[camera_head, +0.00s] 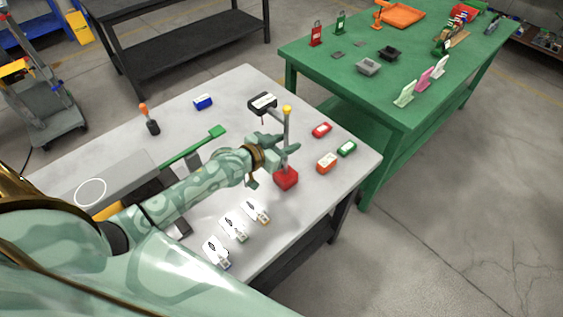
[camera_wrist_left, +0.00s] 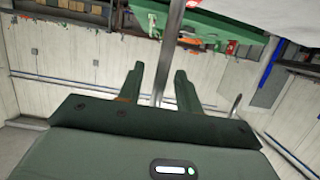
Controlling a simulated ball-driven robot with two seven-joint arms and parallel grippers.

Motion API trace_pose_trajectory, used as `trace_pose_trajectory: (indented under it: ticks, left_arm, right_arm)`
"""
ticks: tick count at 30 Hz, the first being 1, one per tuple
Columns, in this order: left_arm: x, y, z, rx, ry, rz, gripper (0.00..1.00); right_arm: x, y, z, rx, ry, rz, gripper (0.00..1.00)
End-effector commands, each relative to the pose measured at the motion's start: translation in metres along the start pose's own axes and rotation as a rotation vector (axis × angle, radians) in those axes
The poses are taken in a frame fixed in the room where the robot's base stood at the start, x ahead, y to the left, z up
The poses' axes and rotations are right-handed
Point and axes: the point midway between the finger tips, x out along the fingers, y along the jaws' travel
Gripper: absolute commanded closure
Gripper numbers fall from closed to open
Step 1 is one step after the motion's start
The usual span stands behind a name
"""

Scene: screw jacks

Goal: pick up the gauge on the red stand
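The red stand (camera_head: 286,179) stands upright on the grey table, with a square red base, a thin metal post and a yellow knob on top. The gauge (camera_head: 262,103), black with a white face, is at the end of the stand's side arm near the top. My left gripper (camera_head: 292,146) is at the post, below the gauge and above the base. In the left wrist view its fingers (camera_wrist_left: 157,72) are open, with the metal post (camera_wrist_left: 172,45) in the gap between them. I cannot tell whether they touch it. My right gripper is not in view.
Small red, orange and green boxes (camera_head: 327,162) lie right of the stand. White tagged pieces (camera_head: 236,228) lie in front. A green table (camera_head: 404,125) stands beyond.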

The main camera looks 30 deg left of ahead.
Motion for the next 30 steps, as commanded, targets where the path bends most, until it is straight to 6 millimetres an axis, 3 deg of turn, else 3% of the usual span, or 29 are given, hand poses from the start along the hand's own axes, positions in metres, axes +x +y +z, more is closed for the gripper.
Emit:
trace_pose_trajectory:
  ticks: [1,3,30]
  left_arm:
    - [-0.0001,-0.0001,-0.0001,0.0,0.0,0.0,0.8]
    - [-0.0002,-0.0001,-0.0001,0.0,0.0,0.0,1.0]
    - [-0.0003,-0.0004,-0.0002,0.0,0.001,-0.001,1.0]
  right_arm:
    - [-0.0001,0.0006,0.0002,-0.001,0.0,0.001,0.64]
    - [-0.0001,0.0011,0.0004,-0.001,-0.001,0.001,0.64]
    - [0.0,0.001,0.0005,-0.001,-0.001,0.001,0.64]
